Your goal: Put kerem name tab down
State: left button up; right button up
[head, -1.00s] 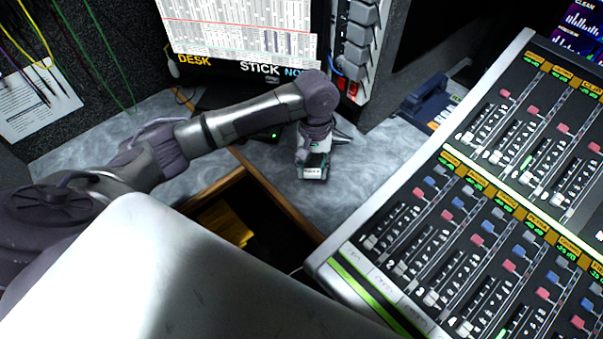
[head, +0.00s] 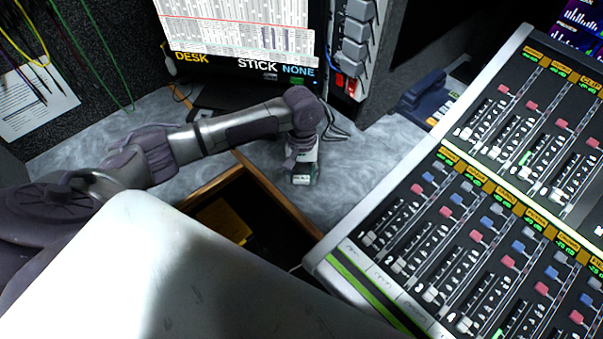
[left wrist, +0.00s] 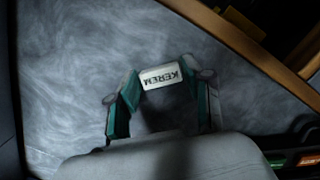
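The white name tab (left wrist: 162,77) reads KEREM and sits between the two green-and-grey fingertips in the left wrist view. My left gripper (left wrist: 160,80) is shut on it, one finger at each end. In the head view the left gripper (head: 302,172) points down over the grey marbled desk, with the white tab (head: 302,180) at its tip. The tab is at or just above the desk surface; I cannot tell whether it touches. My right gripper is in neither view.
A wood-edged opening (head: 225,215) in the desk lies left of and in front of the gripper. A fader console (head: 480,200) stands to the right. A monitor (head: 240,35) stands behind. Bare desk (head: 350,170) lies between gripper and console.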

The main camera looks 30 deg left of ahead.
pick_arm(q)
jog(key=shift+o, duration=0.8)
jog(key=shift+r, duration=0.1)
notch_tip(320, 180, up, 12)
jog(key=w, duration=0.1)
jog(key=shift+w+a+p, duration=0.3)
jog(key=shift+a+p, duration=0.05)
jog(key=shift+s, duration=0.1)
